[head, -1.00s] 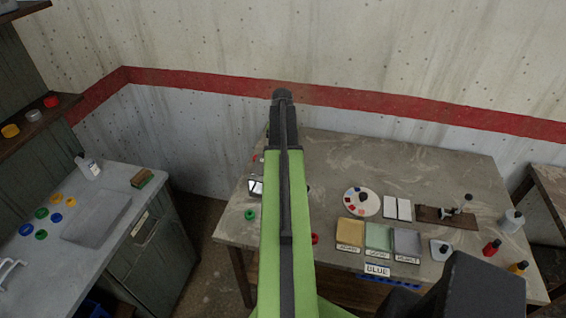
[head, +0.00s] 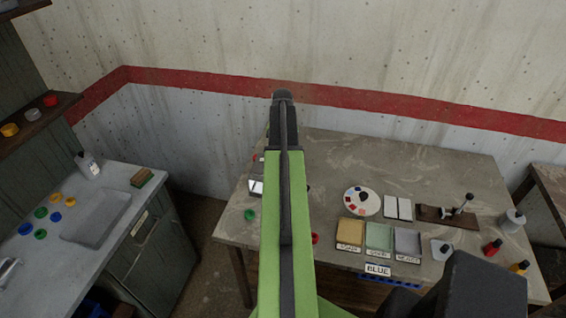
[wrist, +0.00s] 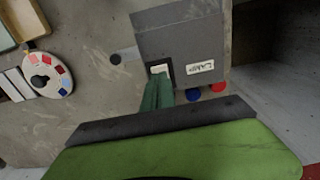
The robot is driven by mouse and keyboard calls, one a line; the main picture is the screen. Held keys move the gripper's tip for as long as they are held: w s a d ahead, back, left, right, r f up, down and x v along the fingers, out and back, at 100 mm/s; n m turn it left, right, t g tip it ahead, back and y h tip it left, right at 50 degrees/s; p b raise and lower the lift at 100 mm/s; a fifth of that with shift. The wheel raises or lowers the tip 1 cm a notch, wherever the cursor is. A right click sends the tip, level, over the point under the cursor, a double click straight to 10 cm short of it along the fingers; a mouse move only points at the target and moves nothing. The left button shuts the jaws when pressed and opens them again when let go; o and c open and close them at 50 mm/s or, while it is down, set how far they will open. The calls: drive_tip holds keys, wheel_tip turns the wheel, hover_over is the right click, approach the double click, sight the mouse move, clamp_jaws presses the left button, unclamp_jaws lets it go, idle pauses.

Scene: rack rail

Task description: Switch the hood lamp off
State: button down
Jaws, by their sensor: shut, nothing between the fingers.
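In the wrist view a grey box (wrist: 185,38) carries a small white switch (wrist: 161,70) in a dark frame, with a handwritten label (wrist: 200,67) beside it. My gripper (wrist: 159,80) is shut and empty. Its green fingers point at the switch and their tips overlap its lower edge; I cannot tell whether they touch. In the head view my gripper (head: 283,95) is at the far end of my raised arm, which covers the left part of the workbench (head: 330,160). The lamp itself is not identifiable, and the switch's position is unclear.
Red and blue round things (wrist: 193,95) sit close beside the box. A paint palette (head: 362,201), several trays (head: 379,236) and bottles (head: 512,220) stand on the bench to the right. A sink counter (head: 110,180) is at the left, with floor between.

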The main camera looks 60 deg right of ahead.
drive_tip(key=shift+f+b, duration=0.95)
drive_tip(key=shift+f, duration=0.05)
drive_tip(key=shift+r, duration=0.2)
wheel_tip(320, 180, up, 7)
drive_tip(key=p, duration=0.7)
drive_tip(key=shift+f, duration=0.15)
